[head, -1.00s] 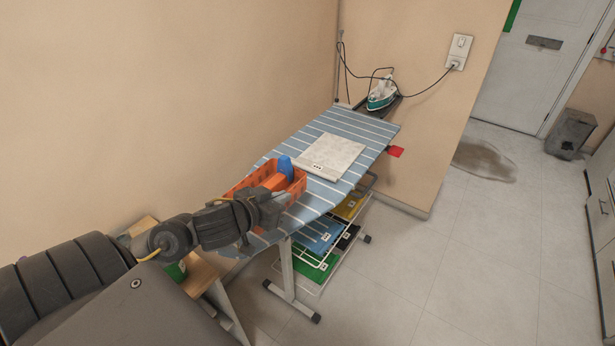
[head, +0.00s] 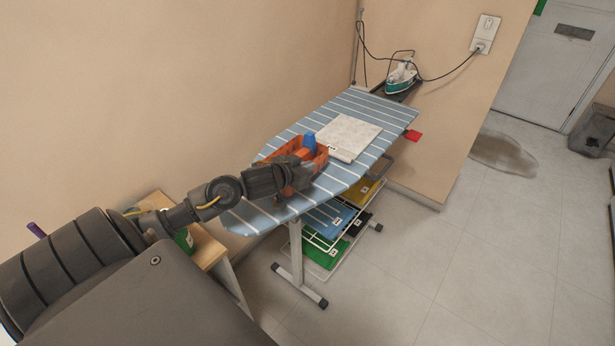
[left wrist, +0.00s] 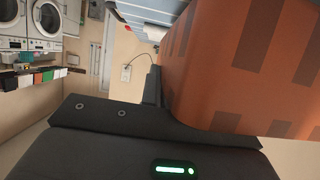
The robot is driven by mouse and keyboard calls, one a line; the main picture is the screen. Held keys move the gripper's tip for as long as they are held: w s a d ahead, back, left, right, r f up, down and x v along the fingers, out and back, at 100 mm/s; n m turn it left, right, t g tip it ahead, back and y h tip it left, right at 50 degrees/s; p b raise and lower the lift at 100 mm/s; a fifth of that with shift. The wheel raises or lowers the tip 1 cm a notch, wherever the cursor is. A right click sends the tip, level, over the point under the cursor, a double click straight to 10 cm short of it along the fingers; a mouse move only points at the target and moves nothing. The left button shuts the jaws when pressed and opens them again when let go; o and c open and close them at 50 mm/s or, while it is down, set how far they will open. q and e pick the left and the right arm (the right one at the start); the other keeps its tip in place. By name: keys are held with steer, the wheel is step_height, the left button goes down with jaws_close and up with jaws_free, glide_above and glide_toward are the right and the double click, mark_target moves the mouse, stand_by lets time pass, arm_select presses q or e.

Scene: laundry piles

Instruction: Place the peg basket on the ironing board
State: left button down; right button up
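The orange peg basket (head: 321,158), with blue and orange things in it, is over the near half of the blue striped ironing board (head: 352,180). It also fills the upper right of the left wrist view (left wrist: 235,65). My left gripper (head: 304,172) is at the basket's near side, its fingers partly hidden, and appears closed on the basket wall. A dark finger (left wrist: 154,88) lies against the basket in the wrist view. I cannot tell whether the basket's underside touches the board. My right gripper is not in view.
A pale folded cloth (head: 347,137) lies on the board just beyond the basket. An iron (head: 401,77) rests at the far end. A rack with folded cloths (head: 330,218) is under the board. A wooden table (head: 205,249) stands at the near left.

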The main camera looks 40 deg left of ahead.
mark_target(316, 172)
arm_select(q)
steer(key=shift+w+f, duration=0.15)
steer(key=shift+f, duration=0.1)
steer(key=shift+w+a+f, duration=0.1)
steer(key=shift+f, duration=1.5)
steer(key=shift+f, duration=0.2)
steer(key=c, duration=1.7)
jaws_free()
